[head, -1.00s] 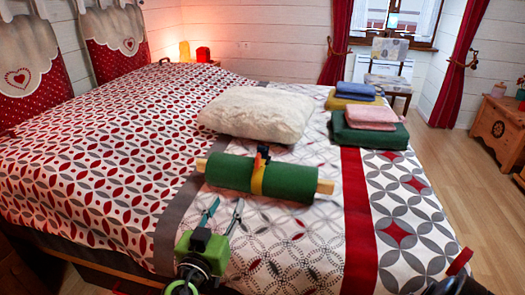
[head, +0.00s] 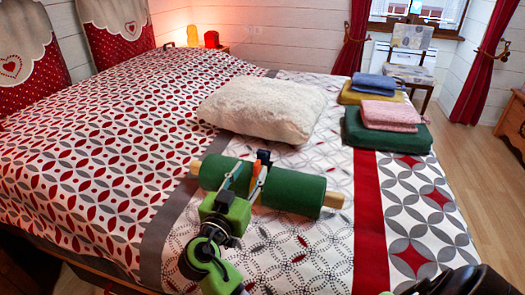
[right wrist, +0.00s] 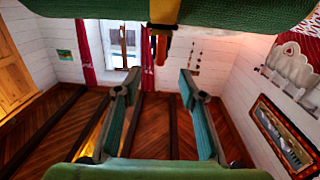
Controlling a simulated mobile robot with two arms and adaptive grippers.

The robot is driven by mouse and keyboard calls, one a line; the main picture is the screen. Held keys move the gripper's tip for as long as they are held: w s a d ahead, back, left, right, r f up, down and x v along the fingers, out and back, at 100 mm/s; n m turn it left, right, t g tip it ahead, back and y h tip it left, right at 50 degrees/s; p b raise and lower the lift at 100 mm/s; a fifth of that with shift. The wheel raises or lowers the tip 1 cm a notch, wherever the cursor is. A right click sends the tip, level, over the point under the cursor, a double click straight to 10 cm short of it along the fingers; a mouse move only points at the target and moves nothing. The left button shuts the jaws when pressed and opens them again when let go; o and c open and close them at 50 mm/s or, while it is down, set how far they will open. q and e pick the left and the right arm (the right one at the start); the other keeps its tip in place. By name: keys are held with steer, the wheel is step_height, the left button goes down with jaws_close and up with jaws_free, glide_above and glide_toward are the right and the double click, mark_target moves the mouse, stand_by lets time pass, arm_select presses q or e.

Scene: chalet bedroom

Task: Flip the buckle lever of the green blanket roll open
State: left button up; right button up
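The green blanket roll (head: 293,192) lies across the bed with wooden rod ends sticking out. A yellow strap (right wrist: 166,11) goes around its middle, mostly behind my gripper in the head view. The buckle lever (head: 263,156), dark with an orange part, stands up from the strap. In the right wrist view the lever (right wrist: 160,48) shows between and beyond the fingertips. My right gripper (head: 248,173) is open and empty, with its fingers in front of the roll's middle near the buckle. I cannot tell whether a finger touches the lever.
A white fluffy pillow (head: 264,108) lies just behind the roll. Folded blankets, with a green one (head: 370,138) at the bottom, are stacked to the right. The patterned bed cover (head: 110,150) is clear left of the roll.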

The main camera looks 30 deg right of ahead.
mark_target(261, 155)
steer(key=x, duration=1)
steer(key=shift+c, duration=0.5)
